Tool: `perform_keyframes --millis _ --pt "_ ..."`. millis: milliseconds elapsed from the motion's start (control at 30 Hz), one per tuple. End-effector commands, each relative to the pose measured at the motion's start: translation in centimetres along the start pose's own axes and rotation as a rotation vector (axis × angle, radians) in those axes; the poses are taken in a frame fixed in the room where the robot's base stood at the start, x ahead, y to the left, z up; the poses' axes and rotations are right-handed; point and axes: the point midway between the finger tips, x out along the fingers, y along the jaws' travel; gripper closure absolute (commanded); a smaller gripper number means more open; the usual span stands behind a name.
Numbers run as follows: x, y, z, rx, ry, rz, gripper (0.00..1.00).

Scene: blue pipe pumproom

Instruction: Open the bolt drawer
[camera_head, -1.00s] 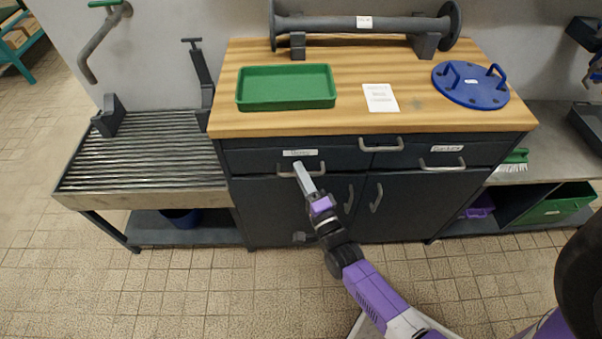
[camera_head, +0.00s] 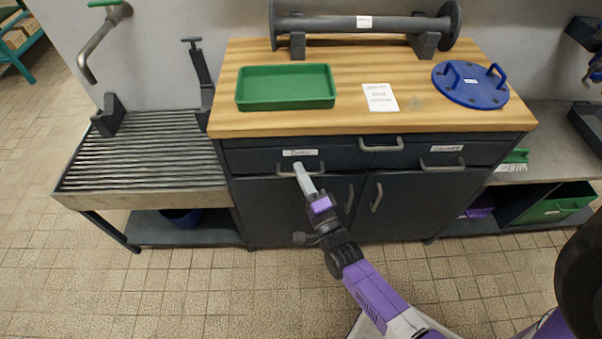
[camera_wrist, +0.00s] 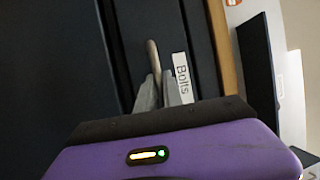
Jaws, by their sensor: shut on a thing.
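The bolt drawer (camera_head: 260,160) is a dark front at the left under the wooden worktop, with a white label (camera_head: 300,153). In the wrist view the label (camera_wrist: 182,78) reads "Bolts". The drawer looks closed, flush with the cabinet. Its grey bar handle (camera_head: 318,169) also shows in the wrist view (camera_wrist: 153,57). My gripper (camera_head: 299,168) is at the handle's middle. In the wrist view my gripper (camera_wrist: 158,88) has its fingers on either side of the handle, shut on it. The fingers hide part of the handle.
A second labelled drawer (camera_head: 450,155) is on the right, with another handle (camera_head: 381,145) between. Cabinet doors (camera_head: 400,205) are below. A green tray (camera_head: 286,87), a blue disc (camera_head: 470,86) and a grey pipe (camera_head: 365,24) sit on the worktop (camera_head: 420,122). The tiled floor in front is clear.

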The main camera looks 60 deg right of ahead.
Motion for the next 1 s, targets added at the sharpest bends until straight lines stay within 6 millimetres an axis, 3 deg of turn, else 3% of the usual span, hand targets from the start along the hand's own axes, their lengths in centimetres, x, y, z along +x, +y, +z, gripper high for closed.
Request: perform_keyframes --millis 800,1000 --pt "-0.07 0.08 0.0 0.0 0.0 0.002 1.0" --pt "-1.03 -0.07 0.42 0.0 -0.001 0.004 1.0"
